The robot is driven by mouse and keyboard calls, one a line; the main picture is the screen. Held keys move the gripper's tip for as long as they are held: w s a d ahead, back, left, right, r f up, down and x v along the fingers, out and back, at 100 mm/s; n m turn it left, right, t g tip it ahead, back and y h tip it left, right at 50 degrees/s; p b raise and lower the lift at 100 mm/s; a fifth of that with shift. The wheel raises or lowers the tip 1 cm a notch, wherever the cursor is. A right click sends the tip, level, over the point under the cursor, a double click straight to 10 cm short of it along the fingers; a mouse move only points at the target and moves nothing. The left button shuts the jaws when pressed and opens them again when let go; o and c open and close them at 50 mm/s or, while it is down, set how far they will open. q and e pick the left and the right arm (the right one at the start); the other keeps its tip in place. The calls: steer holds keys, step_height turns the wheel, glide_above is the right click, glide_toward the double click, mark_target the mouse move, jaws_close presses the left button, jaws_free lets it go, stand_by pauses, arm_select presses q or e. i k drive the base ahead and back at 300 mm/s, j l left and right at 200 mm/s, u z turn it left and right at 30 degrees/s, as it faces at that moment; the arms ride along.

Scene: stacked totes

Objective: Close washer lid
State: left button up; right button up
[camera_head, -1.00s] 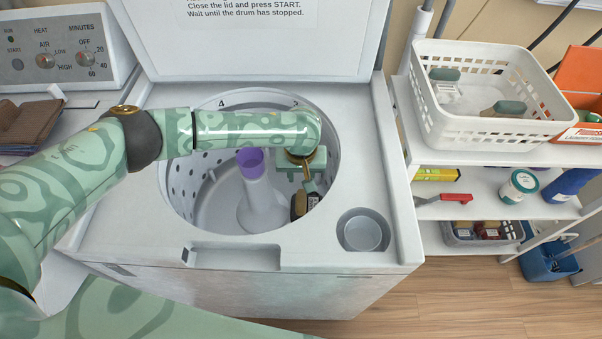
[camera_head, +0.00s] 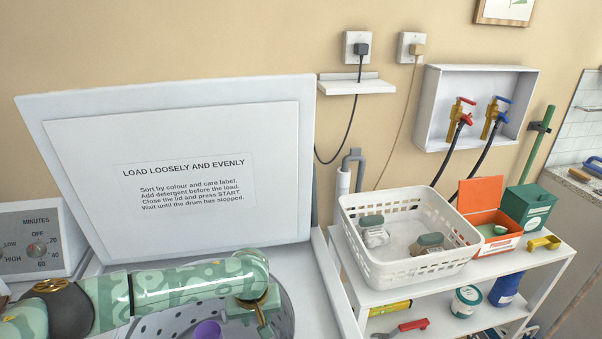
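The washer lid (camera_head: 80,160) is a large white panel standing open and upright behind the drum opening, with a printed notice on its inner face. The washer top (camera_head: 310,300) shows below it. The drum (camera_head: 190,322) is open and partly cut off by the bottom edge; the top of a purple agitator (camera_head: 207,331) shows in it. My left gripper (camera_head: 264,325) points down over the right side of the drum, in front of the lid and apart from it. Its fingertips are at or below the picture edge, so its opening is unclear. My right gripper is not in view.
A control panel (camera_head: 22,245) stands at left. To the right, a white shelf cart (camera_head: 350,285) carries a white basket (camera_head: 410,268), an orange box (camera_head: 487,220) and a green box (camera_head: 530,205). A small wall shelf (camera_head: 355,86) and a tap box (camera_head: 440,100) are on the wall.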

mark_target(152, 171)
steer(key=k, duration=1)
